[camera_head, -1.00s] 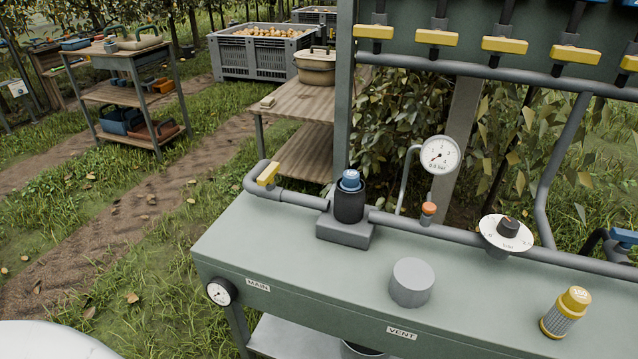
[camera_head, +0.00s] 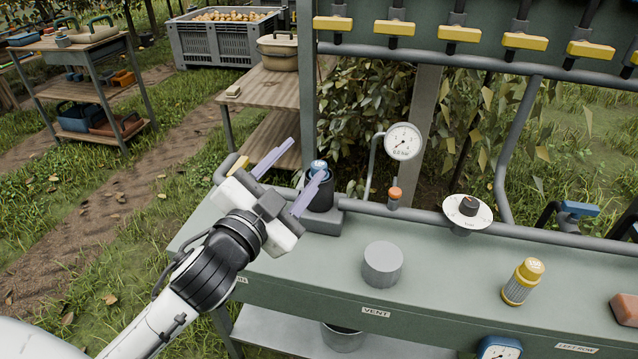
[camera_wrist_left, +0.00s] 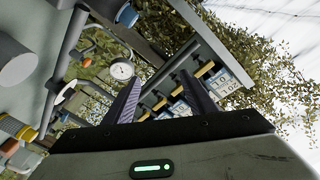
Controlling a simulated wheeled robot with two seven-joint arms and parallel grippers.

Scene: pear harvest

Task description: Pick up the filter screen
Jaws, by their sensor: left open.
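A small cylinder with a yellow cap marked 150 and a grey mesh-like body (camera_head: 522,283), which looks like the filter screen, stands on the right part of the green bench (camera_head: 420,285). A yellow-orange capped piece shows at the left edge of the wrist view (camera_wrist_left: 14,127). A black filter housing with a blue top (camera_head: 320,190) sits on the pipe at the back left of the bench. My left gripper (camera_head: 309,157) is open and empty, in front of this housing in the picture and partly covering it, far left of the yellow-capped cylinder. My right gripper is not in view.
A grey round cylinder (camera_head: 382,264) stands between my left gripper and the yellow-capped cylinder. A pipe with a gauge (camera_head: 403,141) and a white dial (camera_head: 467,212) runs along the back. A reddish block (camera_head: 625,310) lies at the right edge. Yellow-handled valves hang above.

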